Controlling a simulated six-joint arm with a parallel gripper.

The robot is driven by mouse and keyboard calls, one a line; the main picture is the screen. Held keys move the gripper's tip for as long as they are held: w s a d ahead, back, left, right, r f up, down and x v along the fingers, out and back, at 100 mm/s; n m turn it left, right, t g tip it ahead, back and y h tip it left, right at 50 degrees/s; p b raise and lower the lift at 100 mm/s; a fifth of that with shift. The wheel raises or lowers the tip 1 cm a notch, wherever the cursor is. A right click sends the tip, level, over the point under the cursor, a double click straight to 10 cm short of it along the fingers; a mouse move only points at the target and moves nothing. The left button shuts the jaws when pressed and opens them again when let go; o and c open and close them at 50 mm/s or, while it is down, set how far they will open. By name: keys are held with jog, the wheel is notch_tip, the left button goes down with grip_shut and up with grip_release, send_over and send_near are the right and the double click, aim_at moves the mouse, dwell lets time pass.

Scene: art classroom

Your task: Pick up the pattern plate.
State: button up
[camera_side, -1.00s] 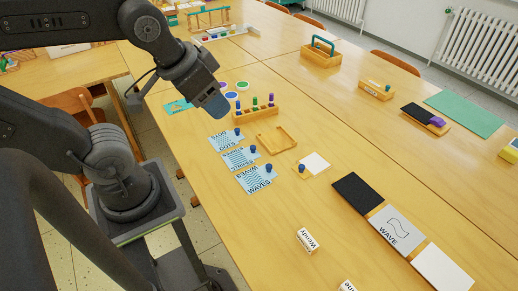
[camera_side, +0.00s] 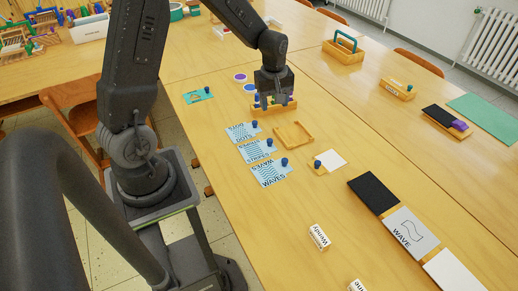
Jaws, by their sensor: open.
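Three light-blue pattern plates with blue knobs lie in a row on the table: the DOTS plate (camera_side: 241,133), the STRIPES plate (camera_side: 257,152) and the WAVES plate (camera_side: 269,174). My gripper (camera_side: 273,102) points down at the wooden peg rack (camera_side: 261,110), beyond and to the right of the plates. It is open and partly hides the rack and its coloured pegs. Whether it touches a peg, I cannot tell. Nothing is seen held in it.
An empty wooden frame (camera_side: 295,136) and a small knobbed block (camera_side: 318,169) by a white card (camera_side: 331,159) lie right of the plates. A black panel (camera_side: 374,193) and a WAVE card (camera_side: 403,232) are further right.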

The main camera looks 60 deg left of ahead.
jog(key=n, duration=0.2)
send_over(270, 140)
notch_tip(270, 140, down, 4)
jog(key=shift+g, duration=0.3)
notch_tip(270, 140, down, 8)
jog(key=shift+d+f, duration=0.1)
jog(key=shift+f, duration=2.75)
jog(key=shift+c, duration=0.5)
grip_shut()
